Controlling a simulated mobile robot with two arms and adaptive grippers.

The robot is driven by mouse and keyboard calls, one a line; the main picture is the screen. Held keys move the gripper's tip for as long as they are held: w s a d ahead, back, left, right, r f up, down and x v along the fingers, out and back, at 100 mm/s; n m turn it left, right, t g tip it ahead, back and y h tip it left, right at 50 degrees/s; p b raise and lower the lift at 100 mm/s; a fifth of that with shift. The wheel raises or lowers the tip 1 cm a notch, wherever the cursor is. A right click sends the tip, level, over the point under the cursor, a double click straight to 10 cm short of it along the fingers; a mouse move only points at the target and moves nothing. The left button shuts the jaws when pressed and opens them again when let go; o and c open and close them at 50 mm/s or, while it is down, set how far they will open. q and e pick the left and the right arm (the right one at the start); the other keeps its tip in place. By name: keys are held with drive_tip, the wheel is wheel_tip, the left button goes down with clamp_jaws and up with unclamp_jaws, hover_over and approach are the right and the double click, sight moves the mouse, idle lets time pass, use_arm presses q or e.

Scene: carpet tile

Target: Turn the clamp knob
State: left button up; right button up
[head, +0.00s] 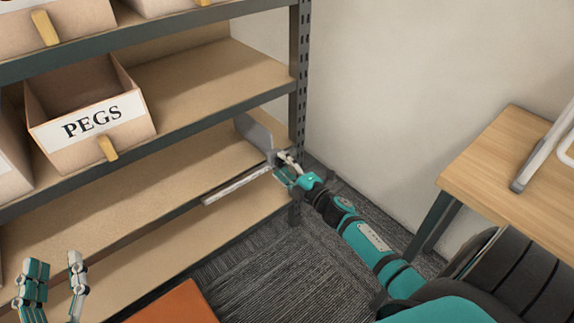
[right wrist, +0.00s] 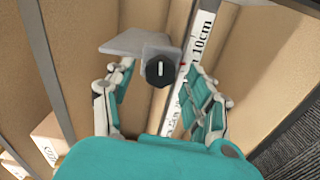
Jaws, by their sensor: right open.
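The clamp knob (right wrist: 160,70) is black and faceted, with a pale line on its face. It sits on a small grey block beside a white scale bar (right wrist: 203,40) marked "10cm" in the right wrist view. A grey plate (right wrist: 140,42) extends from the block; the plate (head: 255,131) and bar (head: 237,185) also show at the shelf edge in the head view. My right gripper (right wrist: 158,72) is open, its fingers on either side of the knob with gaps visible. In the head view it hides the knob (head: 285,168). My left gripper (head: 54,264) is open and empty at lower left.
A shelf unit (head: 298,60) holds a bin labelled PEGS (head: 90,125) above the clamp's level. A wooden table (head: 500,165) stands at right, with a white frame on it. An orange surface (head: 178,304) is at the bottom. Carpet between is clear.

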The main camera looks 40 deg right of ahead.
drive_tip(key=s+d, duration=0.1)
drive_tip(key=s, duration=1.1)
drive_tip(key=shift+a, duration=0.1)
